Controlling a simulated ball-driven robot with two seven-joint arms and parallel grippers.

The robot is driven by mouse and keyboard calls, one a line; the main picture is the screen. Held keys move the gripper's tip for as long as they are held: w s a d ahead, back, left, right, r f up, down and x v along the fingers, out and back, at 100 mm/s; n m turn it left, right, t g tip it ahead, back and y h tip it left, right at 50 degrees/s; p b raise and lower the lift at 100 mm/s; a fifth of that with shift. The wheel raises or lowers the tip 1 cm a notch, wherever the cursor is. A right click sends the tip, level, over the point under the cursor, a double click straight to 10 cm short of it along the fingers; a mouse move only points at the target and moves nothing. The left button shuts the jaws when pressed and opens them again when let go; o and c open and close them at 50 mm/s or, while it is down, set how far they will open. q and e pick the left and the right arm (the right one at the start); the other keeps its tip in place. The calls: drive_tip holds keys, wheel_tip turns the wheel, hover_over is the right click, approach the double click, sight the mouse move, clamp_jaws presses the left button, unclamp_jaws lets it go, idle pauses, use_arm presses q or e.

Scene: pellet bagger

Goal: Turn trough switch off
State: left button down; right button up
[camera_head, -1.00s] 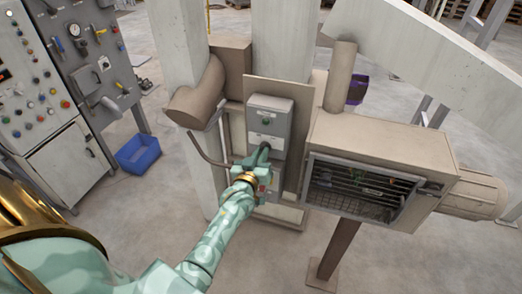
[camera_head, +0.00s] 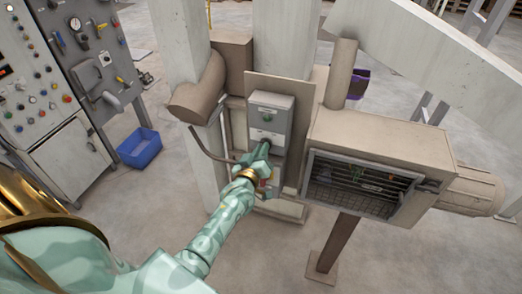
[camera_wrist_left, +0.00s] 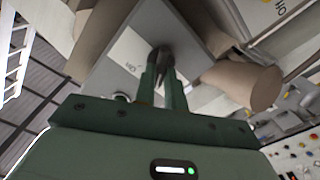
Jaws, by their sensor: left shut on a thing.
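My left gripper (camera_head: 262,150) reaches the box's front just below that label. In the left wrist view, the left gripper (camera_wrist_left: 163,72) has its fingers shut on a dark switch handle (camera_wrist_left: 162,58) that sticks out of the grey box face (camera_wrist_left: 185,35). The fingers hide most of the handle, so its exact position is hard to tell. My right gripper is out of view.
A brown housing with a wire-grille opening (camera_head: 360,185) stands right of the switch box. A bent grey bar (camera_head: 205,150) and a brown pipe (camera_head: 197,98) are to the left. A control cabinet (camera_head: 35,95) and blue bin (camera_head: 139,148) stand farther left.

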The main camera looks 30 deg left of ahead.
use_arm(q)
drive_tip(key=c, duration=1.5)
unclamp_jaws()
drive_tip(key=shift+o, duration=0.2)
drive_tip(key=shift+w+f, duration=0.1)
drive_tip(key=p+v, duration=0.5)
drive_tip(key=v, duration=1.1)
drive_tip(key=shift+d, duration=0.2)
